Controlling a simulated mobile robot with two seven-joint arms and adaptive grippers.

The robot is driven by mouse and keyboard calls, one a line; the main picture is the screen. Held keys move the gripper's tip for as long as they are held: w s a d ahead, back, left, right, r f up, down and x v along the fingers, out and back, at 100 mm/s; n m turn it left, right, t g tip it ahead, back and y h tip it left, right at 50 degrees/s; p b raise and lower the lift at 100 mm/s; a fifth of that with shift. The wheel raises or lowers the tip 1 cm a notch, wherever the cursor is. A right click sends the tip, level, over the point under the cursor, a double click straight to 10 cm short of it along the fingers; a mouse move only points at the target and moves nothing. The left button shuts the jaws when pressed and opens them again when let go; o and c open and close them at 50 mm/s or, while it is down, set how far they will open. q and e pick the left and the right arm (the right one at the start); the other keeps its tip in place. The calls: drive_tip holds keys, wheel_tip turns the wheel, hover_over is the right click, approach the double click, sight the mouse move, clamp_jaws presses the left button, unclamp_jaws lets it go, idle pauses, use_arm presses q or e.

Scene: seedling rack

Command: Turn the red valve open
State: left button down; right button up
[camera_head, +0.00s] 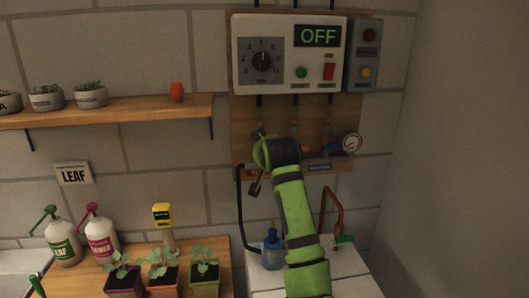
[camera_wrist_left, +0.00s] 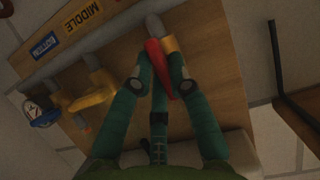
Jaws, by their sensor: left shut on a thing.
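The red valve handle (camera_wrist_left: 156,56) shows in the left wrist view, on a pipe against the wooden board. My left gripper (camera_wrist_left: 160,76) is shut on this handle, with its green fingers on both sides of it. In the head view my green arm and its wrist cover the red valve, so the handle is hidden there. The control box above (camera_head: 288,84) has a display (camera_head: 317,36) that reads OFF. My right gripper is not in view.
A yellow valve handle (camera_wrist_left: 90,100) and a blue one (camera_wrist_left: 43,119) sit beside the red one. A pressure gauge (camera_head: 351,143) is to the right. A blue bottle (camera_head: 271,250) stands below. Potted seedlings (camera_head: 163,270) and spray bottles (camera_head: 101,242) stand at the left.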

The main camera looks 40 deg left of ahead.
use_arm(q)
drive_tip(key=c, duration=1.2)
unclamp_jaws()
drive_tip(key=v, duration=0.7)
drive_tip(key=shift+s+d, duration=0.25)
